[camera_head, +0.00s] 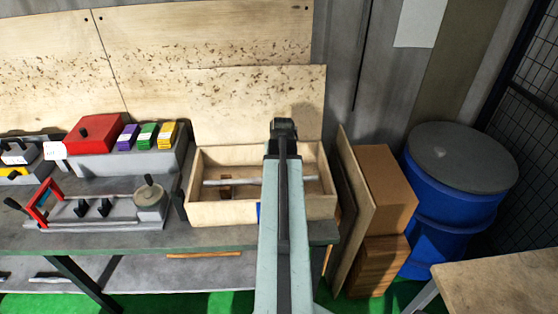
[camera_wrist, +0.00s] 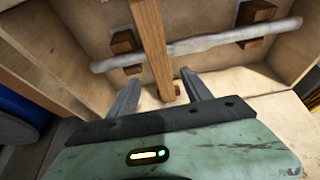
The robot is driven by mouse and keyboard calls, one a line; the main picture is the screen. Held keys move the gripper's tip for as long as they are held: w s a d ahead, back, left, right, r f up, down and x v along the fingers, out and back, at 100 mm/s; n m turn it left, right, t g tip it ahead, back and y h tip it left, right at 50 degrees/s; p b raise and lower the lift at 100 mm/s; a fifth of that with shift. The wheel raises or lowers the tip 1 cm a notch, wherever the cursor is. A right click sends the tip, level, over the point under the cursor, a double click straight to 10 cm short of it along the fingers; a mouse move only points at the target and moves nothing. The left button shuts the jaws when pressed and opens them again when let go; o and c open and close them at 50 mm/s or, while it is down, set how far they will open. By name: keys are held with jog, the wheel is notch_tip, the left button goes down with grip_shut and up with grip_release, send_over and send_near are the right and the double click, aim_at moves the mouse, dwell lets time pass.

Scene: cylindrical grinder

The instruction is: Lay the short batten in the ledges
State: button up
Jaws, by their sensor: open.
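A brown wooden batten (camera_wrist: 150,40) runs from the top edge of the wrist view down between the fingers of my gripper (camera_wrist: 160,82). The fingers stand apart, one on each side of its lower end, with visible gaps. The batten crosses in front of a pale grey rod (camera_wrist: 215,41); I cannot tell whether they touch. Two brown blocks, left (camera_wrist: 124,42) and right (camera_wrist: 256,13), show at the rod inside the wooden box and may be the ledges. In the head view, my arm hides the batten and fingertips; the rod (camera_head: 240,182) and one block (camera_head: 225,190) show.
The open wooden box (camera_head: 222,213) stands on a bench (camera_head: 70,242). Left of it are a grey fixture (camera_head: 100,212), a red box (camera_head: 92,134) and coloured blocks (camera_head: 147,136). Right are a leaning board (camera_head: 347,215), cardboard box (camera_head: 385,190) and blue drum (camera_head: 450,190).

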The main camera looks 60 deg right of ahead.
jog(key=p+v, duration=0.2)
jog(key=v, duration=0.2)
jog(key=shift+a+r+p, duration=0.1)
jog(key=shift+r+p, duration=0.2)
jog(key=shift+r, duration=0.05)
jog(key=w+a+f+n+y, duration=0.1)
jog(key=w+a+n, duration=0.1)
jog(key=w+a, duration=0.75)
jog(key=w+a+n+y, duration=0.15)
jog(key=w+a, duration=0.45)
jog(key=a, duration=0.6)
jog(key=w+a+n+g, duration=0.1)
jog(key=a+n, duration=0.2)
jog(key=a, duration=1.4)
jog(key=w+a+n+g+y, duration=0.1)
jog(key=a+n, duration=0.3)
jog(key=a, duration=1.3)
jog(key=shift+w+f+g, duration=0.3)
jog(key=shift+f, duration=0.15)
